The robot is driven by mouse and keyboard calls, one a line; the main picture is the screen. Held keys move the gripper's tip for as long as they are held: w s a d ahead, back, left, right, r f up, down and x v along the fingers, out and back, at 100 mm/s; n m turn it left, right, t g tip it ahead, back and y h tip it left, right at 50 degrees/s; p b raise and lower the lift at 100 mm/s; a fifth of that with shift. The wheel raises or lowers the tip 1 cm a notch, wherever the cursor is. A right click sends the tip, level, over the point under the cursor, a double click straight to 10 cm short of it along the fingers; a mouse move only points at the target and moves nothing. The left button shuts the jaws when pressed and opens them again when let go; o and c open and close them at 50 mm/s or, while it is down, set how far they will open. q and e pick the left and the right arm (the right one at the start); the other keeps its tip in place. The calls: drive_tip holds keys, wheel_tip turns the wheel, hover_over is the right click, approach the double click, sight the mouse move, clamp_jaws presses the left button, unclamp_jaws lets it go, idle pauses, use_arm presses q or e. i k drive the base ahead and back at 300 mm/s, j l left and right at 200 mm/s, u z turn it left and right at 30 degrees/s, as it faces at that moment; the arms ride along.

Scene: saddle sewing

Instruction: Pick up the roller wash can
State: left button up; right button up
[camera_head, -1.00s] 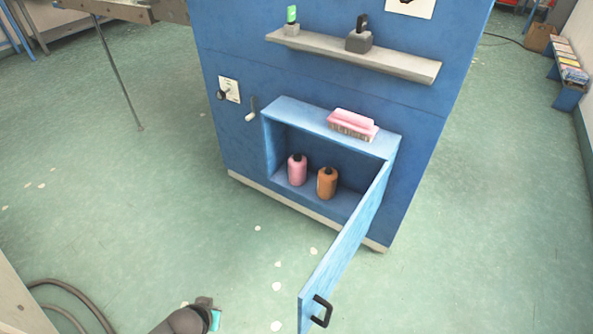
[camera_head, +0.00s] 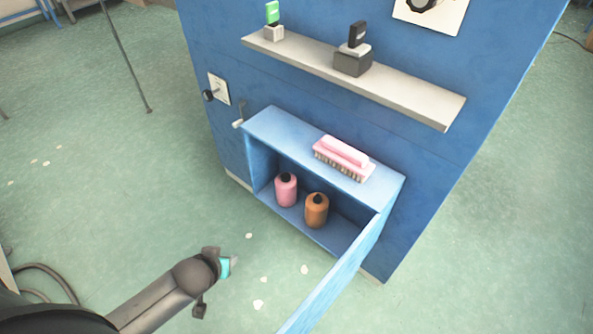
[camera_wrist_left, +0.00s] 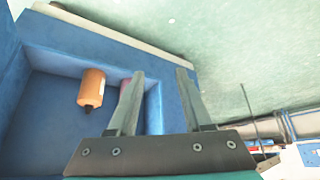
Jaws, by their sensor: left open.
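Two small cans with dark caps stand side by side in an open blue compartment; I cannot tell which is the roller wash can. The pink can (camera_head: 286,190) is on the left, and the orange can (camera_head: 316,211) is on the right. My left gripper (camera_head: 212,279) is open and empty, in front of the compartment and to its lower left, apart from both cans. In the left wrist view the orange can (camera_wrist_left: 92,87) shows clear of the fingers. The pink can (camera_wrist_left: 125,84) is mostly hidden behind one finger. My right gripper is not in view.
The compartment's open door (camera_head: 340,275) juts out on the right. A pink brush (camera_head: 343,158) lies on top of the compartment (camera_head: 275,128). A shelf (camera_head: 410,93) with two small devices is above. The floor to the left is largely clear.

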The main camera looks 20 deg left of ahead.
sight(285, 183)
drive_tip(key=i+l+u, duration=0.1)
drive_tip(key=i+l, duration=0.2)
drive_tip(key=i, duration=0.15)
drive_tip(key=i+l+u, duration=0.15)
drive_tip(key=i+l, duration=0.15)
drive_tip(key=i, duration=0.2)
